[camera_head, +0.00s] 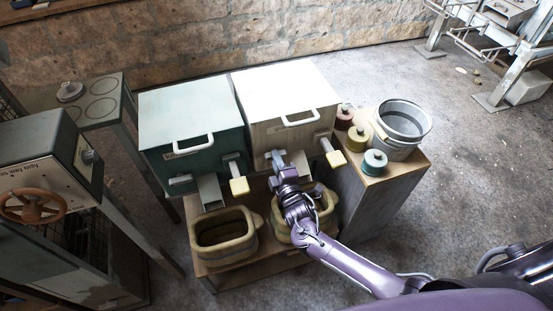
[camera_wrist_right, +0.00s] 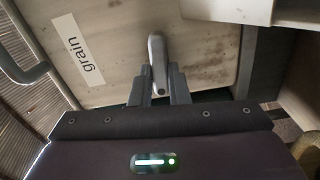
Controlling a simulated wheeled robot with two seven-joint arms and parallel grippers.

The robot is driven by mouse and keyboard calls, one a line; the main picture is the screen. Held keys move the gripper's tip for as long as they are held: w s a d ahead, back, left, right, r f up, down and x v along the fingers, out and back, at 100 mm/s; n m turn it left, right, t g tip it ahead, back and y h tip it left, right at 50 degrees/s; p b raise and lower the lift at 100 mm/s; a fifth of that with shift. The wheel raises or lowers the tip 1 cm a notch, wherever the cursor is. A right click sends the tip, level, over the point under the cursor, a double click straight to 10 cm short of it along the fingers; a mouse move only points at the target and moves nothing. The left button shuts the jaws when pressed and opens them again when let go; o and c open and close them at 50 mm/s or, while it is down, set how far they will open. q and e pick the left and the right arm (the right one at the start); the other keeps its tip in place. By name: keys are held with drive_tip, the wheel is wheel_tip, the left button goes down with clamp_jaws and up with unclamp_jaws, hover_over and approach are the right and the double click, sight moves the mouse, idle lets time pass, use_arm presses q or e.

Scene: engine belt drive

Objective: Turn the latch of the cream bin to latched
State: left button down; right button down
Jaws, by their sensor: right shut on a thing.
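The cream bin (camera_head: 285,97) stands on the wooden bench, to the right of the green bin. Its front carries a label reading "grain" in the right wrist view. The grey latch (camera_wrist_right: 156,48) is a short lever on the bin's front; it also shows at the front's left side in the head view (camera_head: 276,155). My right gripper (camera_wrist_right: 160,88) is shut on the latch, one finger on each side of it. In the head view the right gripper (camera_head: 283,172) is at the bin's front, partly covering the latch. My left gripper is not in view.
The green bin (camera_head: 190,112) has its own grey latch (camera_head: 181,180). A yellow-ended lever (camera_head: 333,153) sticks out right of the cream bin's latch. Tubs (camera_head: 222,236) stand below. Several coloured weights and a metal bucket (camera_head: 402,122) stand on the right cabinet.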

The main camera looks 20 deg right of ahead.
drive_tip(key=shift+n, duration=0.5)
drive_tip(key=shift+f, duration=0.1)
drive_tip(key=c, duration=1.4)
unclamp_jaws()
drive_tip(key=s, duration=0.7)
drive_tip(key=shift+s+d+p, duration=0.1)
drive_tip(key=shift+s+p, duration=0.2)
drive_tip(key=shift+s, duration=0.1)
